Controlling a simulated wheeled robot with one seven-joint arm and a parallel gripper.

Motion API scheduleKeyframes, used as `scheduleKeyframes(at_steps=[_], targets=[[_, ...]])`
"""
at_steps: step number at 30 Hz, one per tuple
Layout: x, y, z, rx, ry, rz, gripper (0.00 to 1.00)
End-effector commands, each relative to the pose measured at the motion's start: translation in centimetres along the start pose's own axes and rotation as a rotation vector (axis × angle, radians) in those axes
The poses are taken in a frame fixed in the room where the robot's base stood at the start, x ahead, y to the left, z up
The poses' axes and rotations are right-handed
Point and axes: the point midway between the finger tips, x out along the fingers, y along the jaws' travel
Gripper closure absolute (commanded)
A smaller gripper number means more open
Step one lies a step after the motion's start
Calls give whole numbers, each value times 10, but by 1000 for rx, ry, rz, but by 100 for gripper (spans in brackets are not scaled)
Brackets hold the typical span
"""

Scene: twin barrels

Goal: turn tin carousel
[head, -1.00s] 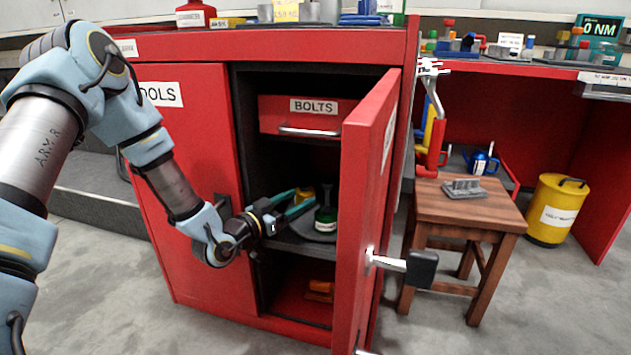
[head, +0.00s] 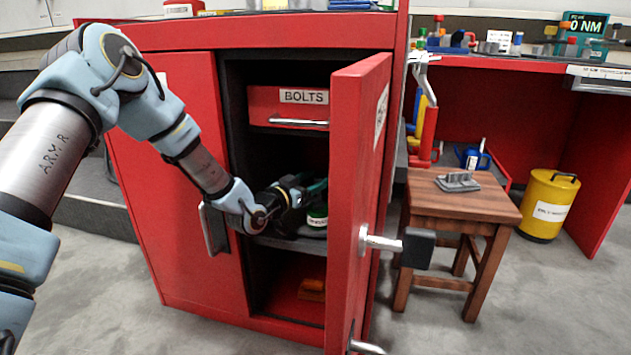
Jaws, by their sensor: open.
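The red cabinet's right compartment is open, and my gripper (head: 314,187) reaches into it above the middle shelf. Its teal fingers are open and partly hidden behind the wrist. A dark green tin with a white label (head: 317,217) stands on the shelf just below and right of the gripper; its upper part is covered. The grey carousel plate (head: 314,232) shows only as a sliver under that tin. I cannot tell whether a finger touches anything. No other tin shows clearly.
The open red door (head: 357,180) with its handle (head: 380,241) stands close to the right of my gripper. A BOLTS drawer (head: 289,106) is above it. A wooden stool (head: 462,208) stands outside at right.

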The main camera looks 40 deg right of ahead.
Motion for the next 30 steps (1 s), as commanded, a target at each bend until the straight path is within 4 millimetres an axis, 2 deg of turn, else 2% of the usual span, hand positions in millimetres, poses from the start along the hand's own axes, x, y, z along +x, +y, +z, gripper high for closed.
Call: scheduleKeyframes(at_steps=[2, 19, 30], targets=[[0, 0, 0, 0, 0, 0, 34], [0, 0, 0, 1, 0, 0, 98], [-1, 0, 0, 1, -1, 0, 100]])
